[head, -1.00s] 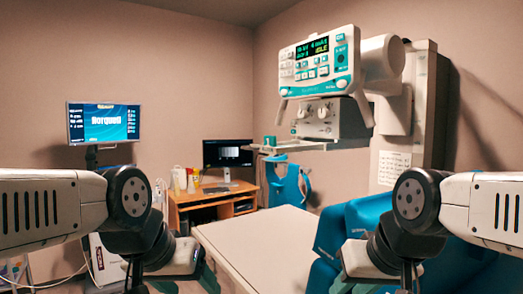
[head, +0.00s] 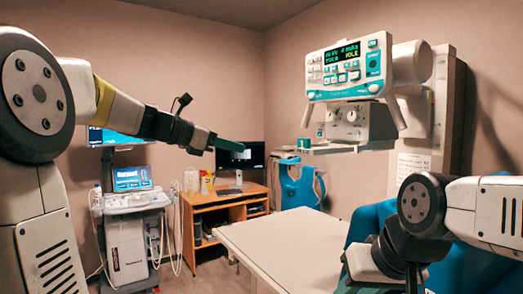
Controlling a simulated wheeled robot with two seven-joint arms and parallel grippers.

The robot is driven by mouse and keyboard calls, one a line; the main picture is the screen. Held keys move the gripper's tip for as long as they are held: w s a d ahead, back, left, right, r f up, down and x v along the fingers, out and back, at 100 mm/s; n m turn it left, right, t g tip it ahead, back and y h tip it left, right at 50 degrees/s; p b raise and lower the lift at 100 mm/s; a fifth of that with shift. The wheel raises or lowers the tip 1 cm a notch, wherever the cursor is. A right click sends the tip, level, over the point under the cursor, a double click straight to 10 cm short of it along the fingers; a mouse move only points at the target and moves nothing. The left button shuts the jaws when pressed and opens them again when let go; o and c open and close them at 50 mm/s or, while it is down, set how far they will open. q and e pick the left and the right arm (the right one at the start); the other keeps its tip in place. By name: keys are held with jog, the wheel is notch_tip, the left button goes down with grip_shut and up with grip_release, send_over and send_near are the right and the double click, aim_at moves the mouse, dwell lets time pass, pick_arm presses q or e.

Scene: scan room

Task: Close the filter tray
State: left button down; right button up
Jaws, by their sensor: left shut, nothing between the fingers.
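The filter tray (head: 322,149) is a flat light-grey plate under the collimator box (head: 355,122) of the white X-ray tube head. It sticks out to the left of the box, with a small teal piece (head: 304,144) on it. My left gripper (head: 240,147) is shut and empty. It points right at about the tray's height in the picture, to the left of the tray and apart from it. Only a small part of my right gripper (head: 343,284) shows at the bottom edge, and its fingers cannot be made out.
A pale patient table (head: 290,245) lies below the tray, with a blue chair (head: 370,225) at its right. A wooden desk (head: 225,200) with a monitor (head: 240,156) stands behind. An ultrasound cart (head: 135,225) is at the left. The air between gripper and tray looks clear.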

aim_at(279, 150)
pick_arm(q)
jog(key=shift+n, duration=0.7)
jog(key=x, duration=0.4)
jog(key=w+r+x, duration=0.1)
jog(key=x, duration=0.4)
jog(key=r+x, duration=0.1)
jog(key=x, duration=0.3)
jog(key=shift+w, duration=0.6)
pick_arm(e)
jog(key=shift+s+a, duration=0.1)
jog(key=shift+a, duration=0.15)
pick_arm(q)
jog(key=shift+d, duration=0.1)
